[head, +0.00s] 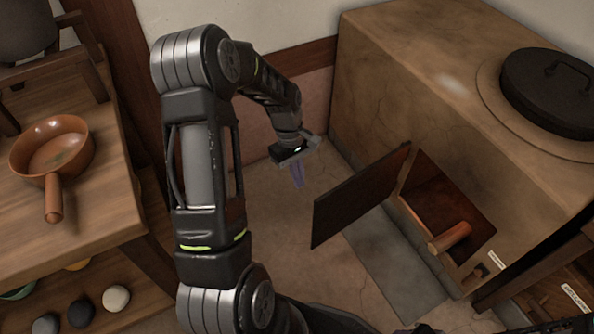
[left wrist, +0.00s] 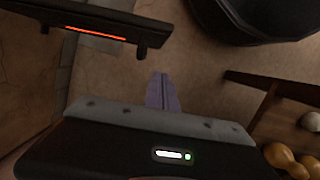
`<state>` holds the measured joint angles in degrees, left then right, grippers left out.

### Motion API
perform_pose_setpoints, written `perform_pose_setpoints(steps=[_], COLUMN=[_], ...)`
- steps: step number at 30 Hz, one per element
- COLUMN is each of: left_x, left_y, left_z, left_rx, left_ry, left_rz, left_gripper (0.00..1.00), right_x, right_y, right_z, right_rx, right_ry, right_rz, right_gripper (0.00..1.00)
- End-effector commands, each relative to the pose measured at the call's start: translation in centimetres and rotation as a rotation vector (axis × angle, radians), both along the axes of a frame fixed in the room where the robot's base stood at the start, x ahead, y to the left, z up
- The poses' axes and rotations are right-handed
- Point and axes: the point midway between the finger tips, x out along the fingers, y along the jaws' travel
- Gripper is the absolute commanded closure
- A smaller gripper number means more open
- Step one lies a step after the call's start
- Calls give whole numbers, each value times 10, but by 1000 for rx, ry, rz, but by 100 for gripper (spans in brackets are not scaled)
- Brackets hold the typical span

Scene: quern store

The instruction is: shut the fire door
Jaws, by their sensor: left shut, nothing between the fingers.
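The fire door (head: 360,195) is a dark flat panel. It stands wide open, swung out from the left side of the opening (head: 425,190) in the clay stove. My left gripper (head: 298,175) is in the air left of the door, beyond its face turned away from the head camera. Its purple fingers (left wrist: 162,92) are shut with nothing between them and appear apart from the door. In the left wrist view a dark bar with a glowing red strip (left wrist: 90,20), apparently the door seen nearly edge-on, is at the upper left. My right gripper is not in view.
A log-like brown piece (head: 448,237) pokes out of the stove opening. A black lid (head: 552,92) sits on the stove (head: 440,60). A wooden table (head: 110,200) at the left bears an orange-brown pan (head: 52,150). A grey floor slab (head: 390,265) lies before the stove.

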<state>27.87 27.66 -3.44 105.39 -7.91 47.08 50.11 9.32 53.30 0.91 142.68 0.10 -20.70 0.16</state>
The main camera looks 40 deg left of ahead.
Motion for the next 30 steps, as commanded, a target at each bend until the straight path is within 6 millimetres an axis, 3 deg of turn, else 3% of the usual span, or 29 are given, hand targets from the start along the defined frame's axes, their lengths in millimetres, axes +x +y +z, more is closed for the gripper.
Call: perform_pose_setpoints(steps=[3, 7, 15, 30], left_x=[-3, -4, -12, -13], left_y=[-6, -14, -46, -51], left_z=[-29, -50, -45, -44], left_rx=[-1, -2, 1, 1], left_ry=[3, 1, -1, -1], left_rz=[-1, -1, -1, 1], left_gripper=[100, 100, 100, 100], right_x=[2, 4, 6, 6], right_y=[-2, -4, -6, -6], right_z=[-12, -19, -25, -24], right_rx=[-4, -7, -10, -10], right_ry=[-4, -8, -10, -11], right_rz=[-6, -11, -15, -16], right_gripper=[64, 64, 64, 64])
